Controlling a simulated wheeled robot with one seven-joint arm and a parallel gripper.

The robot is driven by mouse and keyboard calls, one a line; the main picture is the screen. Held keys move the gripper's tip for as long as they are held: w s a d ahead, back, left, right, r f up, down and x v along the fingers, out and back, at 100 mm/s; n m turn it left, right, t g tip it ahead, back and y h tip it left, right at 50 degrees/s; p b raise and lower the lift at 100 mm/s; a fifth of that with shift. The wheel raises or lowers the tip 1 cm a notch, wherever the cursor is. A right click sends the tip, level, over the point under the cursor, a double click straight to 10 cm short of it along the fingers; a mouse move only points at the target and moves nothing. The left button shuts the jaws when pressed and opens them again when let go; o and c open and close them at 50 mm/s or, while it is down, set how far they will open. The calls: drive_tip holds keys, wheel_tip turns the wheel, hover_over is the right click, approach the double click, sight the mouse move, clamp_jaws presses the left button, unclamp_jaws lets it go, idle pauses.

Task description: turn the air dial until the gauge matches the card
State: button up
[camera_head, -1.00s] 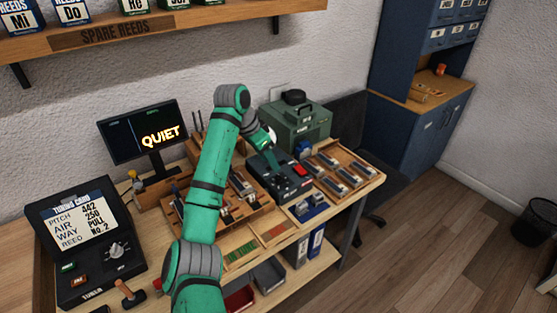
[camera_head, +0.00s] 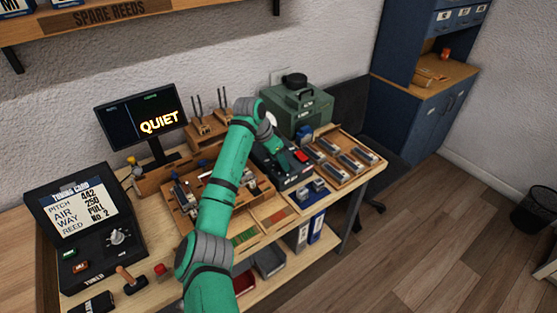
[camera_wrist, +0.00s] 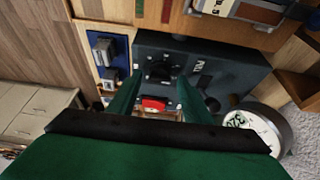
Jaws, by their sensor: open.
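The tuning card (camera_head: 78,212) at the left reads pitch 442, air 250, way PULL, reed No. 2. The dark air box (camera_head: 268,158) stands on the bench; in the wrist view it carries a black dial (camera_wrist: 160,70), a PULL label and a red switch (camera_wrist: 154,104). A round white gauge (camera_wrist: 250,128) beside the box shows digits like 320, tilted and partly covered by my gripper. My gripper (camera_wrist: 158,90) is open above the box, its two green fingers either side of the red switch, apart from the dial. In the head view my arm hides part of the box.
A monitor (camera_head: 140,120) reads QUIET. A green case (camera_head: 297,108) stands behind the air box. A wooden tray of reed parts (camera_head: 345,160) lies to its right, and a blue tray (camera_head: 310,194) in front. The tuner knob (camera_head: 117,237) is at far left.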

drive_tip(key=shift+f, duration=0.1)
drive_tip(key=c, duration=1.1)
drive_tip(key=shift+o, duration=0.2)
drive_tip(key=shift+d+n, duration=0.1)
drive_tip(key=shift+n, duration=0.3)
drive_tip(key=shift+s+n+t+y, duration=0.1)
drive_tip(key=shift+n+t+y, duration=0.35)
drive_tip(key=shift+n, duration=0.75)
drive_tip(key=shift+s+n+y, duration=0.1)
drive_tip(key=shift+n+y, duration=0.45)
drive_tip(key=shift+n, duration=0.75)
drive_tip(key=o, duration=1.1)
drive_tip(key=shift+c, duration=0.2)
